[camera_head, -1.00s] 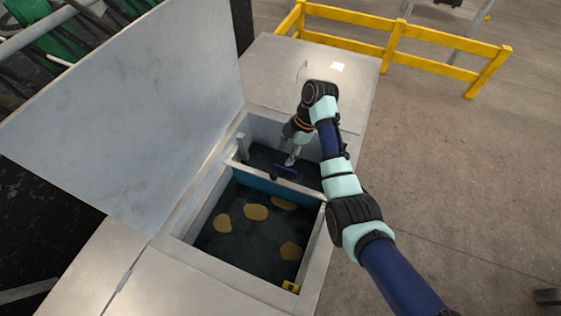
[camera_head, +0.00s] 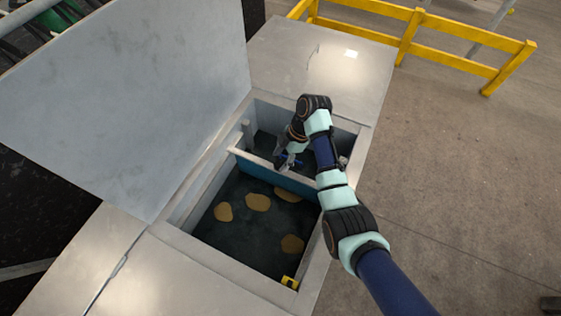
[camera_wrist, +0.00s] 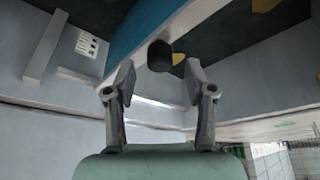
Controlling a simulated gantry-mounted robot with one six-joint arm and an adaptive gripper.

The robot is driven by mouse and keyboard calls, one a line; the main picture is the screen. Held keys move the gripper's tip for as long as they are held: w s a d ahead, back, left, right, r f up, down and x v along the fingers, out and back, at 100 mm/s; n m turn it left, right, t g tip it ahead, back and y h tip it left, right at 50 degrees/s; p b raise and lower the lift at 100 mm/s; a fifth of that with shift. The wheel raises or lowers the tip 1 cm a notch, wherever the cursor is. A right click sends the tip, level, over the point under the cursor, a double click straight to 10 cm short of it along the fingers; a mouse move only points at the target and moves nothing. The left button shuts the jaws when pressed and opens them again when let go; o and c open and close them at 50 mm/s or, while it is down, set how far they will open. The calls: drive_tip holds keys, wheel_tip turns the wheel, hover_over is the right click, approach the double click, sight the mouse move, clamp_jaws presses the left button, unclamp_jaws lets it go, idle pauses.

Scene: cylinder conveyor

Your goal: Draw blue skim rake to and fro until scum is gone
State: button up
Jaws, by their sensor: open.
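Several tan scum patches (camera_head: 258,202) lie on the dark liquid in the larger near compartment of the open tank; they show partly in the wrist view (camera_wrist: 265,5). I cannot tell whether the knob belongs to the rake. Nothing is clasped.
Metal rims (camera_head: 225,268) surround the opening. A large raised lid (camera_head: 130,95) stands at the left. A yellow railing (camera_head: 440,58) is behind.

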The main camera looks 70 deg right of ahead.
drive_tip(key=x, duration=0.2)
drive_tip(key=shift+w+a+f, duration=0.1)
drive_tip(key=shift+f, duration=0.1)
clamp_jaws()
